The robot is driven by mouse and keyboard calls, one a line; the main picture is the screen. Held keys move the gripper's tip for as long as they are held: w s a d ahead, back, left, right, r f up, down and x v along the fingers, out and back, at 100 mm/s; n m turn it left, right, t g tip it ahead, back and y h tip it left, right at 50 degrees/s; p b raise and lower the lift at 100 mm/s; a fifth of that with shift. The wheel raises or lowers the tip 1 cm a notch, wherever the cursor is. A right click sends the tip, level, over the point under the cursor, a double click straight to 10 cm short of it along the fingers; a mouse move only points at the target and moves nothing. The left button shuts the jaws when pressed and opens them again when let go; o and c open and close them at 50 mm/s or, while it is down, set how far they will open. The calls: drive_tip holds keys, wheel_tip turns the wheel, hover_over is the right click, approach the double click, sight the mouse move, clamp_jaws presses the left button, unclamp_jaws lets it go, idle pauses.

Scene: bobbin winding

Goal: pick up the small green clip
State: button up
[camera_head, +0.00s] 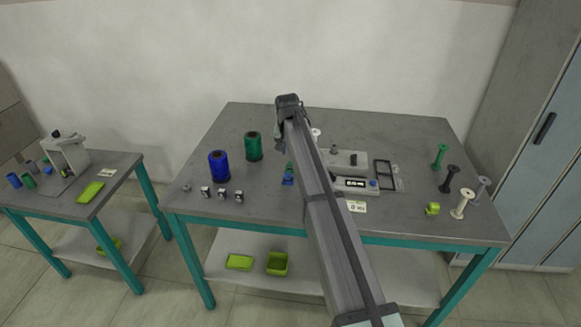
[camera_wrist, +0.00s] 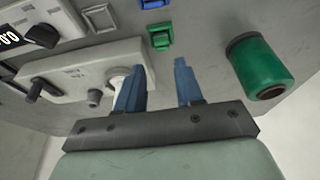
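The small green clip (camera_wrist: 160,38) lies on the grey table in the wrist view, just beyond my fingertips and roughly in line with the gap between them. A blue clip (camera_wrist: 153,3) is beyond it at the top edge. In the head view the green clip (camera_head: 289,166) shows as a small patch beside my arm, with the blue clip (camera_head: 288,180) in front of it. My gripper (camera_wrist: 160,65) has two blue fingers apart with nothing between them. My arm hides much of the gripper in the head view.
A green spool (camera_wrist: 265,68) stands right of my fingers in the wrist view. A white device (camera_wrist: 85,70) is on the left, close to the left finger. In the head view, a blue spool (camera_head: 219,165) stands left and several bobbins, including a white one (camera_head: 462,203), stand right.

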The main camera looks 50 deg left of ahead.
sight(290, 163)
drive_tip(key=shift+s+x, duration=0.15)
drive_tip(key=shift+x, duration=1.7)
drive_tip(key=shift+s+x, duration=0.1)
drive_tip(key=shift+x, duration=1.75)
drive_tip(key=shift+c, duration=0.2)
clamp_jaws()
